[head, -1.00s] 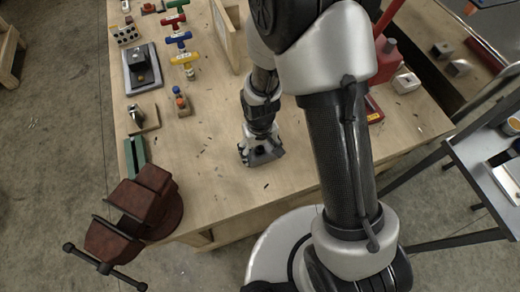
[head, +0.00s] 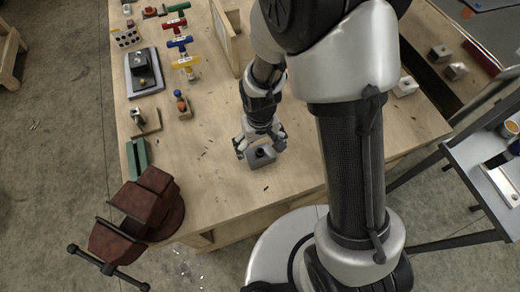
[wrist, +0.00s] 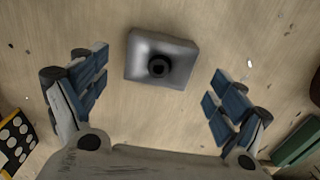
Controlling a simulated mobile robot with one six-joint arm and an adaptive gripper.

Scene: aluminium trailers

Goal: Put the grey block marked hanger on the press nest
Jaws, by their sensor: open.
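A grey block (head: 261,156) with a dark round feature on top lies on the wooden table near its front edge. It also shows in the wrist view (wrist: 146,52), where no marking can be read. My gripper (head: 260,142) is open at the block. In the wrist view my gripper's blue-padded fingers (wrist: 160,84) are spread to either side, with the block between and slightly ahead of them, apart from both. A grey plate (head: 153,86) with a dark block-like fixture (head: 139,62) stands at the table's left; I cannot tell whether it is the press nest.
A dark red vise (head: 145,205) sits at the front left corner, with a green block (head: 137,158) behind it. Red, blue and yellow T-handles (head: 179,42) stand at the back left. The table around the grey block is clear.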

